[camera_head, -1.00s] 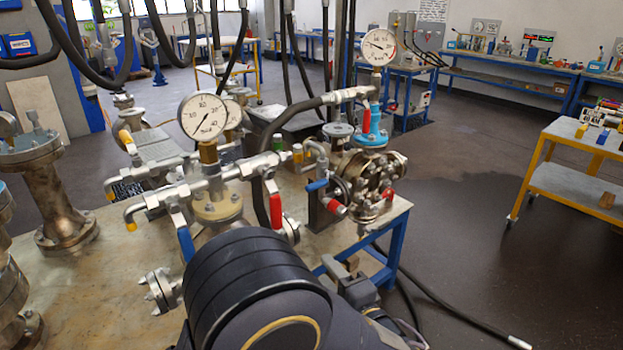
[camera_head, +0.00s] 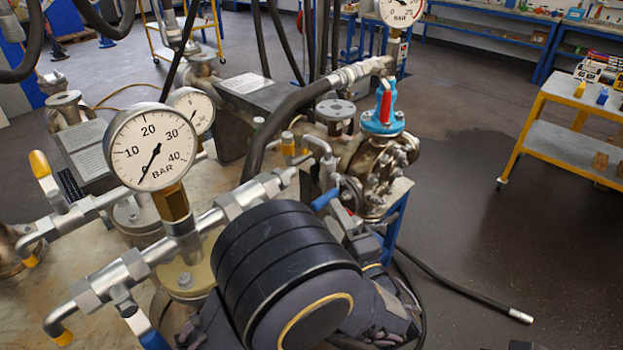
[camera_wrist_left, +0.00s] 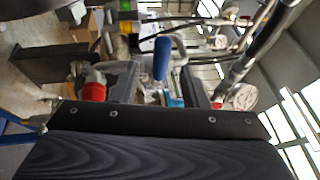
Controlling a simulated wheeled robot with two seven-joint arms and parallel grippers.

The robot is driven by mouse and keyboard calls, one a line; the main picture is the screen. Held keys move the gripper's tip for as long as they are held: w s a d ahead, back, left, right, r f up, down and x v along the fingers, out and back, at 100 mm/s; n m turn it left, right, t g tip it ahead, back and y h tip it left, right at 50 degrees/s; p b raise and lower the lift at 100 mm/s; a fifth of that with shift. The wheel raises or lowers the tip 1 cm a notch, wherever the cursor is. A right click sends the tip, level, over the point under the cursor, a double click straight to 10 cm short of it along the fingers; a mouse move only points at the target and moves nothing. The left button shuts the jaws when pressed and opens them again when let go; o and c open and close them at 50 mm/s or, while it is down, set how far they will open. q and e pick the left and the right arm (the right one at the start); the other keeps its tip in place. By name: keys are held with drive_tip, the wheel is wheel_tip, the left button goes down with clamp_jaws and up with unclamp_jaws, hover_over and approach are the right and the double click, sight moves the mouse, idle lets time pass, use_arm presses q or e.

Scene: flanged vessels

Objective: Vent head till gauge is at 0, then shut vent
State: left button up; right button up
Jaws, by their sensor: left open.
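The front gauge (camera_head: 150,148) stands upright on a brass stem, and its needle points to the lower left, near the bottom of the scale. A second gauge (camera_head: 190,108) is partly hidden behind it. A third gauge (camera_head: 400,8) at the top right is cut off by the picture edge. My left gripper (camera_head: 345,228) is by the right-hand fittings, mostly hidden by my dark wrist. A blue handle (camera_head: 327,198) is beside it. In the left wrist view, the open jaws (camera_wrist_left: 158,88) have the blue handle (camera_wrist_left: 162,58) ahead, between them, not visibly gripped. My right gripper is out of view.
A red lever (camera_head: 386,105) stands on a blue-topped valve. A thick black hose (camera_head: 275,125) runs down from the right head. Pipes with yellow-ended handles (camera_head: 40,165) are at left.

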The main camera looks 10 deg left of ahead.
sight(331, 194)
use_arm(q)
drive_tip(key=p+x, duration=0.1)
drive_tip(key=x, duration=0.6)
drive_tip(key=shift+p, duration=0.35)
clamp_jaws()
